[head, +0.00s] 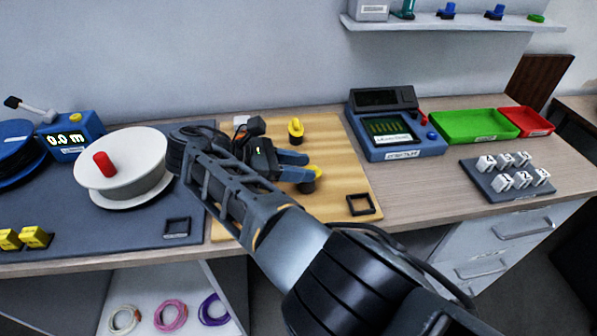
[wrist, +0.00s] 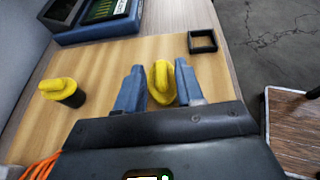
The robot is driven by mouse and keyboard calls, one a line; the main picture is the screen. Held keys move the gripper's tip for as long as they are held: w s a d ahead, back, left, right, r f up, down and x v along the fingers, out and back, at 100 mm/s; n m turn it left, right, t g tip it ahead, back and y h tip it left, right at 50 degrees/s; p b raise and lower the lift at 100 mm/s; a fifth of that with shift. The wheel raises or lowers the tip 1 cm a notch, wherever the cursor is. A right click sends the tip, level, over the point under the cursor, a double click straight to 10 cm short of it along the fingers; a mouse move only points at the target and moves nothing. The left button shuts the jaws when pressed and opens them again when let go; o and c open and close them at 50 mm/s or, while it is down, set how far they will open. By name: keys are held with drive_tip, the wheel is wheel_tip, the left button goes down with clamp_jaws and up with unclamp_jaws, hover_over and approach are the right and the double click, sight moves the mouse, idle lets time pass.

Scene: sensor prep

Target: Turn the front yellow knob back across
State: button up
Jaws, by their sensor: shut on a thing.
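The front yellow knob (wrist: 162,83) stands between the two blue fingers of my gripper (wrist: 158,84) in the wrist view. Its raised grip runs up and down that picture, roughly in line with the fingers. My gripper is shut on it. In the head view the front knob (head: 315,174) shows at the fingertips of my gripper (head: 306,167), partly hidden by the near finger. A second yellow knob on a black base stands farther back on the wooden board (head: 330,150). This rear knob (head: 296,128) also shows at left in the wrist view (wrist: 62,90).
A black square frame (head: 360,204) lies on the board near the front edge. A blue tester (head: 393,140) stands to the right, with green (head: 470,127) and red trays beyond. A white reel (head: 122,165) with a red handle stands left.

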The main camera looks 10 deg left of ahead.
drive_tip(key=shift+f+m+g+b, duration=0.15)
drive_tip(key=shift+m+g+b, duration=0.3)
drive_tip(key=shift+m+g, duration=0.2)
drive_tip(key=o, duration=0.7)
drive_tip(key=shift+d+h, duration=0.1)
drive_tip(key=shift+h, duration=0.2)
drive_tip(key=shift+c, duration=0.2)
